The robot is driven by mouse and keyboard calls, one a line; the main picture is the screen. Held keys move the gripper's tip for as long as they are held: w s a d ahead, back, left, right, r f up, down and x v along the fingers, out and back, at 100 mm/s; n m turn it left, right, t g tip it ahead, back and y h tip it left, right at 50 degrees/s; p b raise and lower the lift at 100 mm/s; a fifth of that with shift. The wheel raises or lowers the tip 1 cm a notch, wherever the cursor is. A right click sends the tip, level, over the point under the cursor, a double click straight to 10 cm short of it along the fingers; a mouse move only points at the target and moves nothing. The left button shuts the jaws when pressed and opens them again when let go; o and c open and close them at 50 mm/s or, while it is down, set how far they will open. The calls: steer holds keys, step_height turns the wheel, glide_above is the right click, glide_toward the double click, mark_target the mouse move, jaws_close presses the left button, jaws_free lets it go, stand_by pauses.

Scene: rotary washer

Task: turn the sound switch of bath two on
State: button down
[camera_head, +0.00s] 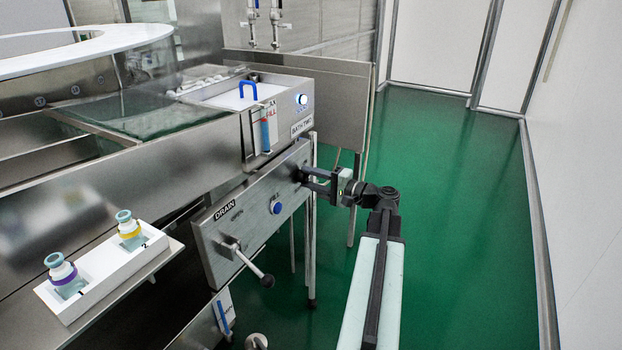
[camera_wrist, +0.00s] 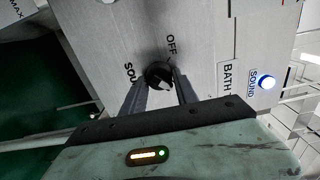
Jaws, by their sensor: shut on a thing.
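The sound switch (camera_wrist: 159,76) is a black rotary knob on a steel panel in the wrist view. The words OFF and SOU, partly hidden, are printed beside it. My gripper (camera_wrist: 160,88) has its two fingers on either side of the knob and is shut on it. In the head view my gripper (camera_head: 308,178) reaches the right end of the drain panel (camera_head: 237,208), below the BATH TWO label (camera_head: 302,126). The knob itself is hard to make out there. A round sound light (camera_wrist: 267,82) in the wrist view glows blue-white.
A drain lever (camera_head: 255,268) sticks out from the panel's lower left. A blue button (camera_head: 276,207) sits on the panel. A white holder (camera_head: 100,275) with two capped bottles stands at left. The green floor (camera_head: 450,200) at right is clear.

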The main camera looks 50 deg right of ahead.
steer(key=c, duration=1)
jaws_free()
steer(key=shift+o, duration=0.2)
steer(key=v, duration=0.8)
steer(key=shift+w, duration=0.1)
